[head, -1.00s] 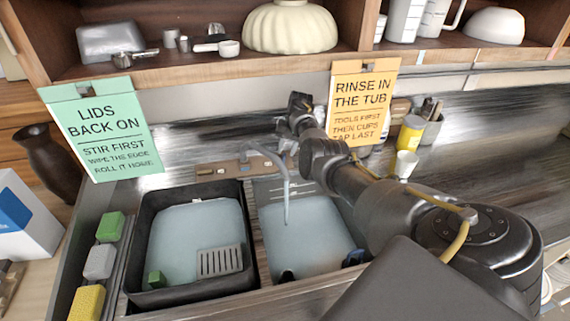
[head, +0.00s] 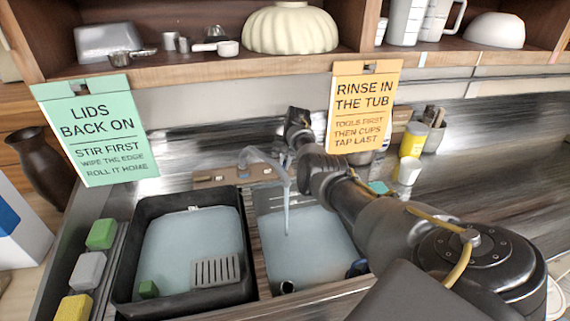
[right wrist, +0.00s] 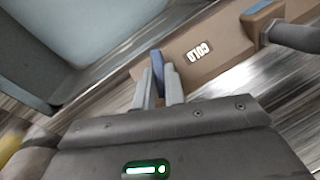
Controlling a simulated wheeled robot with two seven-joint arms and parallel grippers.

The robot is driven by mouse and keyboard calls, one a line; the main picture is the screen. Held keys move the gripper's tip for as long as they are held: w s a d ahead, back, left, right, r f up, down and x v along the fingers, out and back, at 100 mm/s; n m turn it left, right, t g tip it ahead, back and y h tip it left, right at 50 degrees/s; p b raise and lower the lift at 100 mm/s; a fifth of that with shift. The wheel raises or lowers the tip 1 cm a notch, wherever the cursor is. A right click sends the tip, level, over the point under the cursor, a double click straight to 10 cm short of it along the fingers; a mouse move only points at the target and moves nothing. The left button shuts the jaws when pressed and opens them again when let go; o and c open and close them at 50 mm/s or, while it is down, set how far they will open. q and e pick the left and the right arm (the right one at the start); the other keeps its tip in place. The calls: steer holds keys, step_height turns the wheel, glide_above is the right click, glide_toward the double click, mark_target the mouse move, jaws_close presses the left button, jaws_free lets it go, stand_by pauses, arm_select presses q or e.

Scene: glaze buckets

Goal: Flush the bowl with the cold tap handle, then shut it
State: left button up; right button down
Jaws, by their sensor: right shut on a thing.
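The grey tap spout (head: 268,160) arches over the right sink basin (head: 305,245), and a thin pale stream (head: 287,215) hangs from its end into the basin. The basin holds pale bluish water. In the right wrist view, the blue cold tap handle (right wrist: 157,70) stands beside the COLD label (right wrist: 199,51) on the brown tap base (right wrist: 225,50). My right gripper (right wrist: 159,85) is shut on this handle, one finger on each side. In the head view my right arm hides the gripper and handle. My left gripper is not in view.
A black tub (head: 128,270) with water, a grey grate and a green block fills the left basin. Sponges (head: 88,268) line its left. Two hanging signs (head: 97,128) (head: 362,105) are near the arm. A yellow bottle (head: 412,140) and white cup (head: 408,170) stand right.

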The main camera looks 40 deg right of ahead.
mark_target(284, 166)
steer(key=n+h, duration=0.1)
steer(key=n, duration=0.1)
steer(key=n+g+h, duration=0.1)
steer(key=shift+w+a+n+g, duration=0.1)
steer(key=shift+a+n+g, duration=0.05)
steer(key=shift+n+g, duration=0.2)
steer(key=c, duration=1.5)
jaws_free()
steer(key=shift+o, duration=0.2)
steer(key=shift+r+p, duration=0.15)
steer(key=shift+p, duration=0.2)
step_height(284, 166, up, 10)
steer(key=p, duration=1)
steer(key=shift+a+r+p, duration=0.15)
steer(key=shift+r+p, duration=0.1)
steer(key=shift+p, duration=0.05)
